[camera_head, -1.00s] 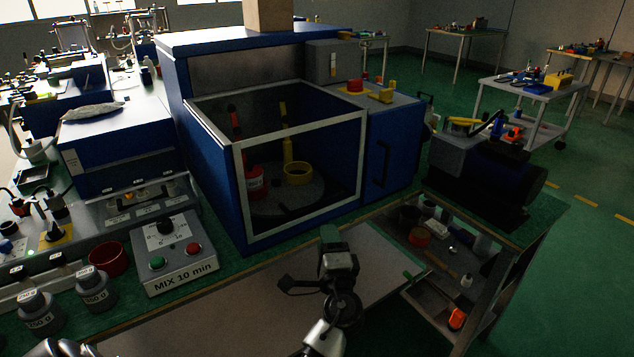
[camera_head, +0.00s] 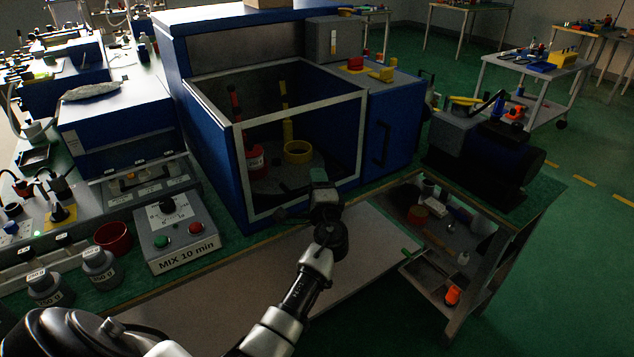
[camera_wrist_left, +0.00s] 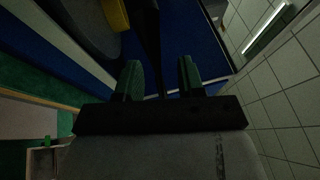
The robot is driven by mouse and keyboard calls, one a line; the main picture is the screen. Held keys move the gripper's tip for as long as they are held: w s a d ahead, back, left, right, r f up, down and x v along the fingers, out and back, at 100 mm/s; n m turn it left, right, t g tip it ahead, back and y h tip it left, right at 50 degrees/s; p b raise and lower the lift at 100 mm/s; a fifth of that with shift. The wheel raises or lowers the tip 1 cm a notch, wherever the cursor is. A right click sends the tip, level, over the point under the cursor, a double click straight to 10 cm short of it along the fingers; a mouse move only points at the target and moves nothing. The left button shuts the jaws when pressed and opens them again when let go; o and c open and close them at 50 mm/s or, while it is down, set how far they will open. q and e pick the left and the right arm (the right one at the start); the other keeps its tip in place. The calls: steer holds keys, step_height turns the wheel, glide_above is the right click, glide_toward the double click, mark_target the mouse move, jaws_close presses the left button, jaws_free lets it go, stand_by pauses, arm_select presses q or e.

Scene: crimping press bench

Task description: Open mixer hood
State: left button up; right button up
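The mixer is a blue housing with a see-through hood framed in pale strips (camera_head: 303,206), centre in the head view. The hood looks down over the bowl area. Inside are a yellow ring (camera_head: 298,152) and a red container (camera_head: 255,158). My left gripper (camera_head: 319,177) is in front of the hood's lower front edge, overlapping it in the picture; contact cannot be told. In the left wrist view its two green fingertips (camera_wrist_left: 160,78) are apart. A dark bar (camera_wrist_left: 148,35) shows beyond them; whether it lies between them is unclear. My right gripper is out of view.
A control box marked MIX 10 min (camera_head: 178,236) stands left of the hood, beside grey weights (camera_head: 100,267) and a red cup (camera_head: 113,238). A black handle (camera_head: 381,145) is on the blue cabinet at right. A lower shelf unit (camera_head: 455,235) holds small parts.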

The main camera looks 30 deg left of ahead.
arm_select(q)
jaws_close()
